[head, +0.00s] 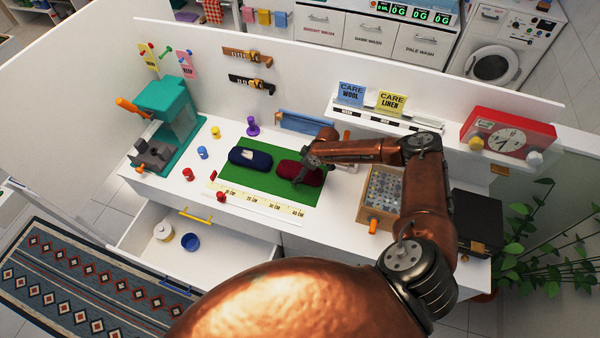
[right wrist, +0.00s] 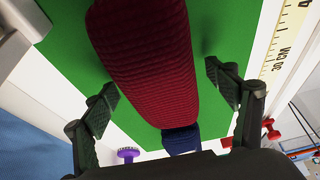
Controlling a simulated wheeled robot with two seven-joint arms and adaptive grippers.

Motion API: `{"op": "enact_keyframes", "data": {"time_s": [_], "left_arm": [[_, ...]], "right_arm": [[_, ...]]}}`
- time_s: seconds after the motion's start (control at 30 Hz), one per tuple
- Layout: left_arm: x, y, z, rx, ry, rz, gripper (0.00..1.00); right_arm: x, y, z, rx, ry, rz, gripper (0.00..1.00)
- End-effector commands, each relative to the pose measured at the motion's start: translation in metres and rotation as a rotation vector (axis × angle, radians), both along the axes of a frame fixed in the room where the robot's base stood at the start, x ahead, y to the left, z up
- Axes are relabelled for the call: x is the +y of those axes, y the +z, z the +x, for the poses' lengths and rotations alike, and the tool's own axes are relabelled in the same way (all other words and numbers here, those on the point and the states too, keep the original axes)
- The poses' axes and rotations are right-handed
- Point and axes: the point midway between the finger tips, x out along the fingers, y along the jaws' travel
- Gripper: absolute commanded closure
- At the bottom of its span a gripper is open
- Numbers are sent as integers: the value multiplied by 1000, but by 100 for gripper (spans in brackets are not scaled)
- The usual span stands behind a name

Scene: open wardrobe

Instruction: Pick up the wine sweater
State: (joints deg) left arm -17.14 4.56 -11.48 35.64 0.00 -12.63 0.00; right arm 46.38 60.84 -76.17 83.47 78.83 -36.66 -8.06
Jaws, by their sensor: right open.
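The wine sweater (head: 314,177) is a dark red folded knit roll on the right part of a green mat (head: 262,193). My right gripper (head: 303,172) is over it and hides part of it in the head view. In the right wrist view the wine sweater (right wrist: 148,62) runs between the two spread fingers of my right gripper (right wrist: 165,92), with gaps at both sides. The gripper is open and holds nothing. I cannot tell its exact height above the mat. My left gripper is not in view.
A navy sweater (head: 250,158) lies left on the mat, beside the wine one. A ruler strip (head: 262,204) runs along the front edge. A purple spool (head: 252,126) stands behind. A compartmented wooden box (head: 378,205) is to the right. An open drawer (head: 215,262) juts out below.

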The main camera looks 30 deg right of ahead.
Motion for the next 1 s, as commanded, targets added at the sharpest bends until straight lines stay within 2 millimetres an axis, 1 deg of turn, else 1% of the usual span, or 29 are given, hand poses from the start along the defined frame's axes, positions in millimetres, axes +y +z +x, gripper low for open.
{"op": "enact_keyframes", "data": {"time_s": [0.03, 0.07, 0.73, 1.0], "left_arm": [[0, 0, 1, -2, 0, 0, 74], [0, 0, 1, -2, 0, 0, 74], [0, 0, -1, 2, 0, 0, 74], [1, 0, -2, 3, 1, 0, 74]], "right_arm": [[0, 0, 0, 0, 0, 0, 20], [0, 0, 0, 0, 0, 0, 22], [0, 0, 0, 0, 0, 0, 68], [0, 1, 0, -1, 0, 1, 69]]}}
